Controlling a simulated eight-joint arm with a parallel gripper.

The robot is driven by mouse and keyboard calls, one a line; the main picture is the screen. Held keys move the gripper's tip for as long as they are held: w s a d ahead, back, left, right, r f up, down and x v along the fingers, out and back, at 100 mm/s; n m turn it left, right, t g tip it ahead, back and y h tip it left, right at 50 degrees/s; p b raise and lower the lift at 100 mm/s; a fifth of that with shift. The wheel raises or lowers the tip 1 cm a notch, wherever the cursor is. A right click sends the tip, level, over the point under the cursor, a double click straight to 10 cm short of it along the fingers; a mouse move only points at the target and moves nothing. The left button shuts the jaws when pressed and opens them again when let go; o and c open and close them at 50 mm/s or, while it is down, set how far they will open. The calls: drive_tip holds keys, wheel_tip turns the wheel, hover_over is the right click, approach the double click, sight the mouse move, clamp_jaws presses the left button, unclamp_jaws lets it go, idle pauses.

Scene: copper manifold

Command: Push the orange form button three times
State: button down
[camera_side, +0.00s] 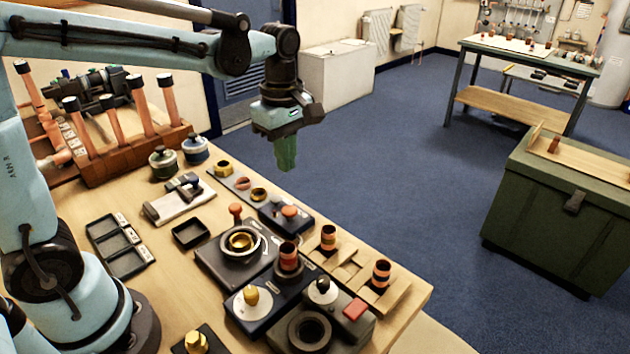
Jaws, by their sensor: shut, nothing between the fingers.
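My gripper (287,155) has green fingers, is shut and empty, and points down, high above the far edge of the workbench. An orange round button (289,212) sits on a small dark box (287,221) on the bench, below the gripper in the picture and apart from it. A flat red-orange block (355,309) is on the dark device at the front right. I cannot read any label showing which one is the form button.
A wooden holder (398,292) carries copper pieces. Upright copper pipes (140,105) rise at the left. Air around the gripper is clear.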

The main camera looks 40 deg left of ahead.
sight(289, 209)
wheel_tip(289, 209, down, 9)
drive_tip(key=shift+f, duration=0.2)
idle(0.3)
drive_tip(key=shift+f, duration=1)
drive_tip(key=shift+r, duration=0.1)
wheel_tip(289, 209, up, 14)
idle(0.5)
drive_tip(key=shift+s, duration=0.1)
idle(0.4)
